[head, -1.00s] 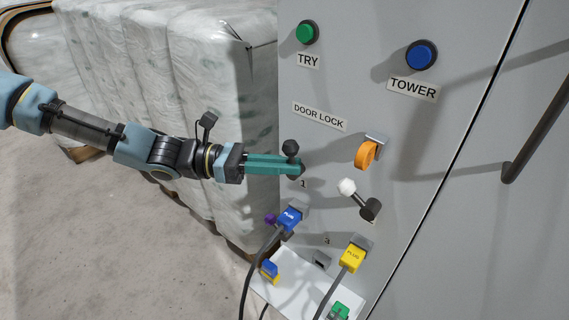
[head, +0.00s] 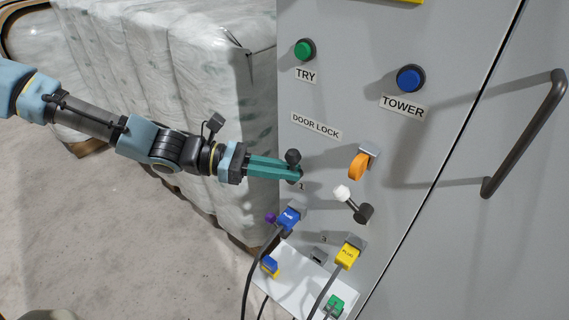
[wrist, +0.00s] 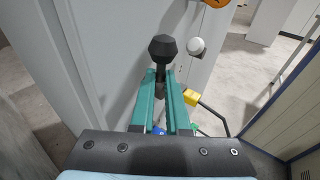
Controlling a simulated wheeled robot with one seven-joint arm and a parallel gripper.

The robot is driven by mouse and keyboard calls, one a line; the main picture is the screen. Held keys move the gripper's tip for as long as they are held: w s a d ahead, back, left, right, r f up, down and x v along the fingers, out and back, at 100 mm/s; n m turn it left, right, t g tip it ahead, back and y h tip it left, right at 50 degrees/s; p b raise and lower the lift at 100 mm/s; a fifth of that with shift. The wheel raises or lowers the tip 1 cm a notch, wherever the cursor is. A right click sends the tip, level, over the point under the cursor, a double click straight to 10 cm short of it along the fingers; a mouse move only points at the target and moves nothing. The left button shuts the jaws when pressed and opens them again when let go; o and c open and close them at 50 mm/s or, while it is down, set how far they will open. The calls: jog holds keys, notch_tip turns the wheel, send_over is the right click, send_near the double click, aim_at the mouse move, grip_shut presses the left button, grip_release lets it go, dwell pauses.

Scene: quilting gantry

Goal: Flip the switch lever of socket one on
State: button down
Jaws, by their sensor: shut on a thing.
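A black-knobbed switch lever (head: 293,157) stands out from the grey cabinet panel (head: 335,100), above a small label that looks like "1". My gripper (head: 298,173) has its teal fingers closed around the lever's stem, just below the knob. In the wrist view the black knob (wrist: 162,48) sticks up beyond the fingertips (wrist: 161,80), with the stem between them. The lever's base is mostly hidden by the fingers. A blue plug (head: 289,218) sits in the socket below the label.
Green (head: 304,49) and blue (head: 410,78) buttons are above. Wrapped pallets (head: 200,90) stand behind my arm. Cables hang below the plugs.

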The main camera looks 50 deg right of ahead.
jog(key=c, duration=0.9)
grip_release()
jog(key=v, duration=1)
jog(key=shift+w+a+b, duration=0.25)
jog(key=shift+w+b, duration=0.05)
jog(key=shift+b, duration=0.05)
